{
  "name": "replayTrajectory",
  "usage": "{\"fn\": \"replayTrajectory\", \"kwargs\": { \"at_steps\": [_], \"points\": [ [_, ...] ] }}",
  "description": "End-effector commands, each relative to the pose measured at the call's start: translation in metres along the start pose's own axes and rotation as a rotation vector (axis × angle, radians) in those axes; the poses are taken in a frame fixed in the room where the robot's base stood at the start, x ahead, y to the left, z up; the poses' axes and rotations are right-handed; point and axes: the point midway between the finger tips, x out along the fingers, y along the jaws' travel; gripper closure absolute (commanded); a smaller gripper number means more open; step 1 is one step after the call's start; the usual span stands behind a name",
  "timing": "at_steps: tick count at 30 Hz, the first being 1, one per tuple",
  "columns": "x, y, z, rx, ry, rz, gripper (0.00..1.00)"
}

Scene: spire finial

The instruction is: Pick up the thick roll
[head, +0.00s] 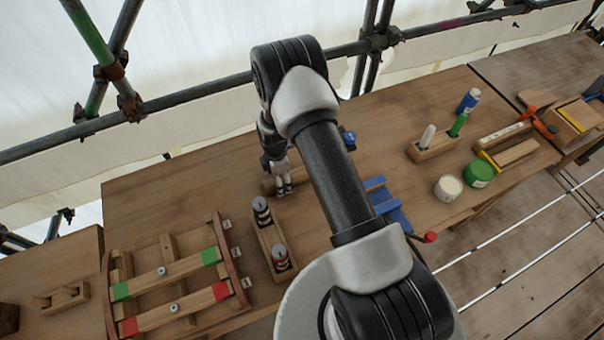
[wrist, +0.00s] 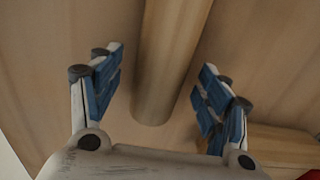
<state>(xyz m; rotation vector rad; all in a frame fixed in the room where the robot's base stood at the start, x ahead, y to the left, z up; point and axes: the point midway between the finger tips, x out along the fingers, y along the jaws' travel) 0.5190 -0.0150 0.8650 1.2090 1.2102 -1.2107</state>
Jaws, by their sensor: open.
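The thick roll is a plain wooden cylinder (wrist: 172,60) in the wrist view, running from the top edge down to its rounded near end. My gripper (wrist: 160,78) is open, with one blue-padded finger on each side of the roll and a gap to both. In the head view my gripper (head: 284,189) points down at the worktable. Only a short piece of the roll (head: 268,185) shows beside it; the rest is hidden by my gripper and arm. I cannot tell how far the fingertips are above the tabletop.
A wooden holder with two dark-banded cylinders (head: 272,250) stands just in front of my gripper. A frame with green and red marked bars (head: 175,280) lies at left. Scaffold pipes (head: 190,97) run behind.

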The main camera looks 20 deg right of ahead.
Motion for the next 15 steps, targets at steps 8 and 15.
{"fn": "replayTrajectory", "kwargs": {
  "at_steps": [8, 15],
  "points": [
    [0.0080, 0.0006, -0.0004, 0.000, 0.000, 0.002, 0.30],
    [0.0078, 0.0004, -0.0004, 0.000, 0.000, 0.001, 0.42]
  ]
}}
